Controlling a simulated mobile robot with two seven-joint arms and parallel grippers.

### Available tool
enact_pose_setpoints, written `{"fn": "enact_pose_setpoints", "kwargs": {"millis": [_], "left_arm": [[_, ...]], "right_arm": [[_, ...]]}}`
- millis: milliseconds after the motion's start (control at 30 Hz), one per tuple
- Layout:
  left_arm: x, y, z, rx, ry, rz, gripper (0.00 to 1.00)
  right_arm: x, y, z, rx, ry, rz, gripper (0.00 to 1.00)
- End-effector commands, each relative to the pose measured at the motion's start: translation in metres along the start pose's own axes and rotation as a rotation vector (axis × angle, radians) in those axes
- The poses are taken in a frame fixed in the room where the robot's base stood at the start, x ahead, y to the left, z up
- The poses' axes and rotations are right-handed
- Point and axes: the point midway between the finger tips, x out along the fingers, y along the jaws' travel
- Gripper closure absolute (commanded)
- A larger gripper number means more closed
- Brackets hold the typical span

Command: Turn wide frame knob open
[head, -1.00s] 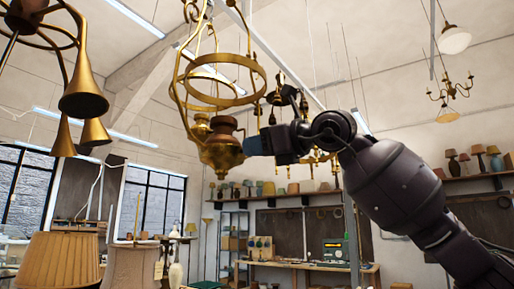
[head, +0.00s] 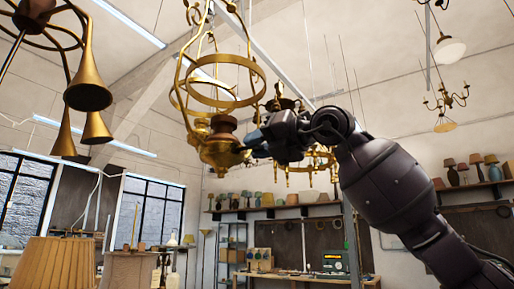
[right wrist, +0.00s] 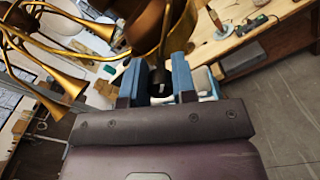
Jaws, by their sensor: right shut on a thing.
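The wide-framed brass hanging lamp (head: 222,152) has a large ring (head: 210,97) above a rounded brass body. Its body also shows at the top of the right wrist view (right wrist: 150,28). My right gripper (head: 250,147) is at the right side of that body, reaching in from the right. In the right wrist view its two blue fingers (right wrist: 159,82) are on either side of a small dark knob (right wrist: 160,84) and shut on it. In the head view the knob is hidden by the fingers. My left gripper is not in view.
A brass lamp with horn-shaped cups (head: 88,80) hangs at the upper left, and a pleated lampshade (head: 57,265) stands below it. A brass chandelier (head: 312,165) hangs behind my right arm. A workbench (head: 300,277) and shelves of small lamps are at the back.

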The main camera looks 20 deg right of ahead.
Motion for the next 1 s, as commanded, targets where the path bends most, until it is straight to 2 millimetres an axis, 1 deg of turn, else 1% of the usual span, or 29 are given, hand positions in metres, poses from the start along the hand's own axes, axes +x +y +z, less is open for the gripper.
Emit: {"fn": "enact_pose_setpoints", "kwargs": {"millis": [200, 500, 733, 1000], "left_arm": [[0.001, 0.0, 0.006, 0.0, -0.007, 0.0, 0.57], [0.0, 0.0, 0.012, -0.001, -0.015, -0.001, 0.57], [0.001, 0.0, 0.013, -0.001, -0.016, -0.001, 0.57], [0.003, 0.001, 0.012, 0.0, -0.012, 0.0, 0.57]], "right_arm": [[0.0, -0.001, 0.0, 0.206, 0.0, 0.0, 0.98], [0.0, -0.002, 0.0, 0.46, -0.001, 0.001, 0.98], [0.0, -0.002, 0.0, 0.595, -0.001, 0.0, 0.98], [0.0, -0.002, 0.0, 0.672, -0.001, 0.0, 0.98]]}}
